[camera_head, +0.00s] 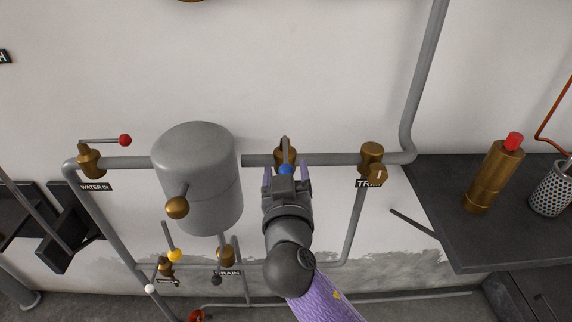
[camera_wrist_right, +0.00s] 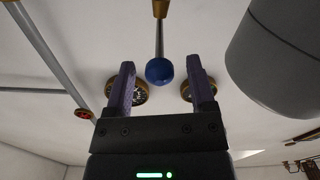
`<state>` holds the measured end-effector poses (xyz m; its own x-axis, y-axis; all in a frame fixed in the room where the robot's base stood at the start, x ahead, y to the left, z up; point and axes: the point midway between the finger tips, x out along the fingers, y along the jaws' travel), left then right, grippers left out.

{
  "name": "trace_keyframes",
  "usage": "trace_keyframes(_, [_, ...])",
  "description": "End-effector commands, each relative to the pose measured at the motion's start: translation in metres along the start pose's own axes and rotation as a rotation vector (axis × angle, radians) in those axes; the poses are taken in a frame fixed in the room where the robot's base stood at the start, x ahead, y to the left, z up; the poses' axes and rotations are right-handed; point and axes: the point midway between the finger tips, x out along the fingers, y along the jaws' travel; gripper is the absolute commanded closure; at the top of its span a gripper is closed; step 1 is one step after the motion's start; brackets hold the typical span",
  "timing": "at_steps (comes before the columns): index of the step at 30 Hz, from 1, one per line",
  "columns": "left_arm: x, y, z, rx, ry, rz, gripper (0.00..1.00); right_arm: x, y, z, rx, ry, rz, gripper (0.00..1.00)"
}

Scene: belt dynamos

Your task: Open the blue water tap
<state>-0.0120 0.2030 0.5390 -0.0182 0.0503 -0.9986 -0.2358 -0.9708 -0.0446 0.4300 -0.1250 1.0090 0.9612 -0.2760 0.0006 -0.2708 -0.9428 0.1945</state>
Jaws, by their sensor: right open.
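The blue water tap is a brass valve (camera_head: 285,153) on the horizontal grey pipe, with a lever ending in a blue ball knob (camera_head: 286,169). In the right wrist view the blue ball (camera_wrist_right: 159,71) hangs on its rod in the gap between the two fingers, with space visible on both sides. My right gripper (camera_head: 286,175) is open around the knob in the head view; it also shows in the right wrist view (camera_wrist_right: 160,85). I cannot tell whether a finger touches the ball. The gripper hides part of the tap. My left gripper is not in view.
A grey tank (camera_head: 195,180) stands left of the tap. A red-knobbed valve (camera_head: 90,160) labelled WATER IN is farther left, and a yellow knob (camera_head: 175,255) is below. Another brass valve (camera_head: 372,160) is to the right. A dark counter (camera_head: 440,230) holds a brass bottle (camera_head: 494,178).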

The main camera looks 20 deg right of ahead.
Motion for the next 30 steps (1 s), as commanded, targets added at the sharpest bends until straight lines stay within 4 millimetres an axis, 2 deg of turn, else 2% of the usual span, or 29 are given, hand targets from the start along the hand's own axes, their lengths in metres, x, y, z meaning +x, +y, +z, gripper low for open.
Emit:
trace_keyframes(3, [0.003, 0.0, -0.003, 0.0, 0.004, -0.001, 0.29, 0.019, 0.0, 0.001, -0.002, 0.001, 0.001, 0.29])
trace_keyframes(6, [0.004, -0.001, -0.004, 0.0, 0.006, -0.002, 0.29, 0.028, 0.0, 0.001, -0.001, -0.001, 0.0, 0.29])
trace_keyframes(16, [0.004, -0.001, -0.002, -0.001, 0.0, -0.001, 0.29, 0.032, 0.0, 0.001, -0.001, -0.002, 0.0, 0.31])
trace_keyframes(24, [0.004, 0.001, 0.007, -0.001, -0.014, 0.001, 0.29, 0.032, 0.0, 0.001, -0.001, -0.002, -0.001, 0.89])
trace_keyframes(26, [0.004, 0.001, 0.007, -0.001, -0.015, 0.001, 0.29, 0.032, 0.0, 0.001, -0.001, -0.002, -0.001, 1.0])
trace_keyframes(30, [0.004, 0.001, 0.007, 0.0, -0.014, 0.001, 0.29, 0.031, 0.0, 0.001, -0.001, -0.002, -0.001, 1.0])
